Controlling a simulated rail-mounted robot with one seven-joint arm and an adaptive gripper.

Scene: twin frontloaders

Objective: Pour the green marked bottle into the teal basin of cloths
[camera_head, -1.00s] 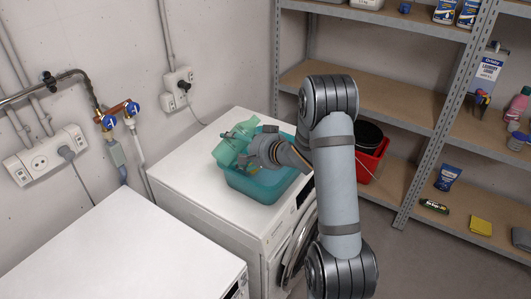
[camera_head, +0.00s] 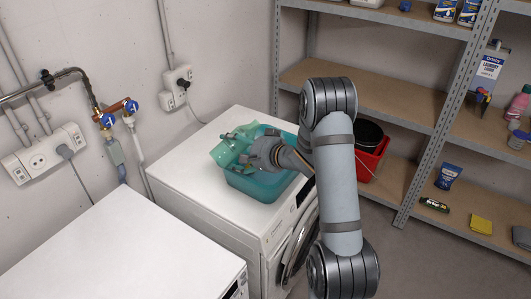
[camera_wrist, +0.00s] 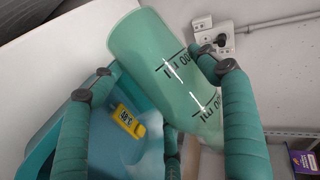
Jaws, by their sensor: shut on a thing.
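The green marked bottle (camera_head: 224,152) is translucent, with black "ml" marks and lines that show in the wrist view (camera_wrist: 150,52). It is strongly tilted over the left rear part of the teal basin. My gripper (camera_head: 245,152) is shut on it, with a teal padded finger on either side in the wrist view (camera_wrist: 150,75). The teal basin (camera_head: 262,190) stands on the far white washing machine. Cloths cannot be made out; the gripper and bottle hide much of the inside. Whether anything flows out cannot be told.
The near white machine top (camera_head: 120,245) is clear. A red bucket (camera_head: 370,160) and a metal shelf rack (camera_head: 410,108) with bottles stand at the right. Wall sockets and pipes are behind.

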